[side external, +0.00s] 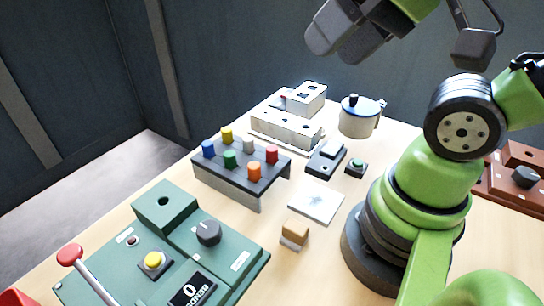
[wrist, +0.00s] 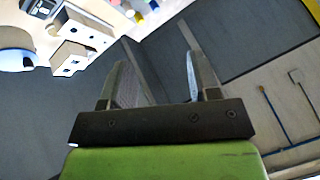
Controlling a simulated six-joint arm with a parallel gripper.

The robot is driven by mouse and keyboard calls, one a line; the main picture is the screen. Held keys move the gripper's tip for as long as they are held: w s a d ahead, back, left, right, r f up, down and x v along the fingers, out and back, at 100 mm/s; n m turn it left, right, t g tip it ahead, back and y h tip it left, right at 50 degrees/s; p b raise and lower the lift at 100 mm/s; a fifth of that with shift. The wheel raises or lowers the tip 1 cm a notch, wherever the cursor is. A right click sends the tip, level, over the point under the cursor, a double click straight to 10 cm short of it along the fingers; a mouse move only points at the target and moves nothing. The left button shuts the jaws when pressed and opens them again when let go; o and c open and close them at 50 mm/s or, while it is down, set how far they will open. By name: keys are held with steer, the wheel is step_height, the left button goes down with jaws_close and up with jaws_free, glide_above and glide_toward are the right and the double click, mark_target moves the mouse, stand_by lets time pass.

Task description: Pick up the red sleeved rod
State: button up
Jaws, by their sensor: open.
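The red sleeved rod (side external: 271,155) stands upright at the right side of a dark grey rack (side external: 225,181), among several other coloured rods. It is right of and behind the orange rod (side external: 254,170). My gripper (side external: 333,38) is high above the table at the top of the side view, well above and to the right of the rack. It is open and empty. In the wrist view my open fingers (wrist: 155,62) point at the dark wall, with nothing between them. I cannot make out the red rod in the wrist view.
A white machine (side external: 285,130) and a white lidded pot (side external: 359,117) stand behind the rack. A green control box (side external: 235,262) with a red-knobbed lever is in front. A white pad (side external: 316,201) and a small tan block (side external: 295,232) lie right of the rack.

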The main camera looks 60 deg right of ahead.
steer(key=w+d+f+g+h, duration=0.1)
steer(key=w+d+f+g, duration=0.2)
steer(key=w, duration=0.4)
steer(key=n+g+h, duration=0.1)
steer(key=n+g, duration=0.1)
steer(key=g, duration=0.2)
glide_above(272, 148)
step_height(272, 148, down, 12)
steer(key=shift+d+r, duration=0.1)
steer(key=shift+r, duration=0.05)
step_height(272, 148, down, 4)
steer(key=shift+f, duration=0.25)
step_height(272, 148, down, 6)
steer(key=shift+r, duration=0.15)
steer(key=c, duration=1)
